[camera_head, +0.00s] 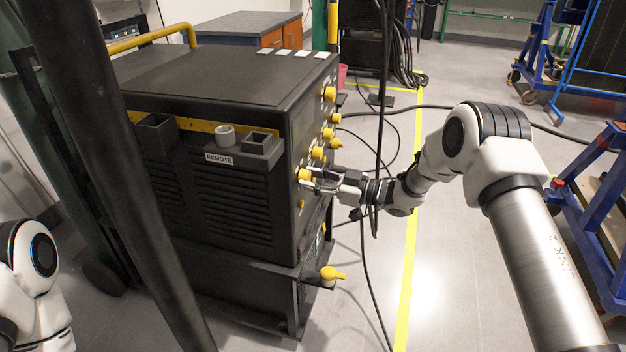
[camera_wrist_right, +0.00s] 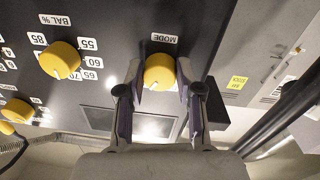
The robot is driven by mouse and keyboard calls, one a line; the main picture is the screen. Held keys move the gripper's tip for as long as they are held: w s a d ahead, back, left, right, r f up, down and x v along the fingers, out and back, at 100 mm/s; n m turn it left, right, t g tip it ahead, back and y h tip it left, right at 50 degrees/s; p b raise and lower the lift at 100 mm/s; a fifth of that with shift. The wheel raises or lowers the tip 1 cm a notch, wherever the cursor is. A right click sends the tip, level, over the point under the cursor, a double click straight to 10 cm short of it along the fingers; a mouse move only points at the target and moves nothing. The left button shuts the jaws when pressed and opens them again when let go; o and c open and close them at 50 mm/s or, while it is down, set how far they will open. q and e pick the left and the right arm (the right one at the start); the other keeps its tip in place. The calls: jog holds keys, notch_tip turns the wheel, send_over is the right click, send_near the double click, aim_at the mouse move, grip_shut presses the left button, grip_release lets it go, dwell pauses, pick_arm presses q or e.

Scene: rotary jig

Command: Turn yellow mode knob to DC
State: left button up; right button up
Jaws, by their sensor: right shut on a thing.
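The yellow mode knob (camera_wrist_right: 158,70) is on the dark front panel, beside an upside-down MODE label (camera_wrist_right: 163,38) in the right wrist view. My right gripper (camera_wrist_right: 158,80) is shut on this knob, with one finger on each side. In the head view, my right gripper (camera_head: 314,180) reaches in from the right to a low yellow knob (camera_head: 304,174) on the machine's front edge. Its pointer setting is unclear, and I cannot read a DC mark. My left gripper is out of the head view; only part of the left arm shows.
The black machine (camera_head: 215,65) fills the middle left. A BAL % knob (camera_wrist_right: 60,60) sits left of the mode knob in the wrist view. A yellow valve handle (camera_head: 333,273) sticks out lower down. Black cables (camera_head: 366,260) hang close to my right wrist.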

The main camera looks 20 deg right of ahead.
jog(key=shift+w+d+n+y+b, duration=0.1)
jog(key=shift+n+y+b, duration=0.2)
jog(key=shift+n+b, duration=3.8)
jog(key=n+p, duration=0.3)
jog(key=n, duration=0.1)
jog(key=shift+p, duration=0.35)
jog(key=o, duration=1.2)
jog(key=shift+c, duration=0.2)
